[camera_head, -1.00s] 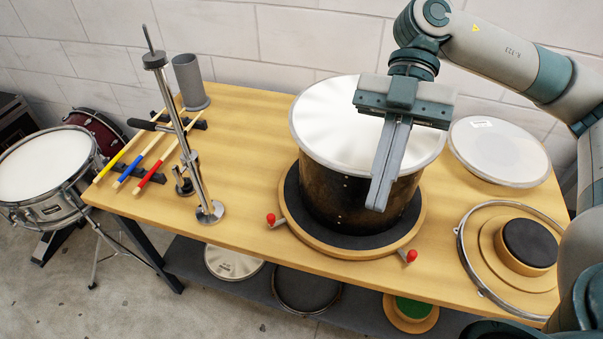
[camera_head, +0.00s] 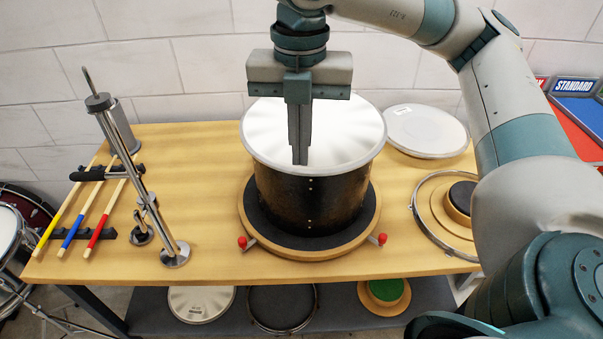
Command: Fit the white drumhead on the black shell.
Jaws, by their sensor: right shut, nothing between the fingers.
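The black shell (camera_head: 310,203) stands upright on a round wooden base with a dark pad (camera_head: 250,222) in the middle of the bench. A white drumhead (camera_head: 347,128) lies over the shell's top, its rim following the shell's edge. I cannot tell whether it is fully seated. My right gripper (camera_head: 300,160) points down over the drumhead, its fingers together and empty. The gripper hides part of the drumhead. My left gripper is not in view.
Another white drumhead (camera_head: 425,131) lies at the back right. A metal hoop (camera_head: 418,212) surrounds a round wooden block with a dark pad at right. Red knobs (camera_head: 242,242) flank the base. A metal stand (camera_head: 140,180) and drumsticks (camera_head: 106,212) are at left.

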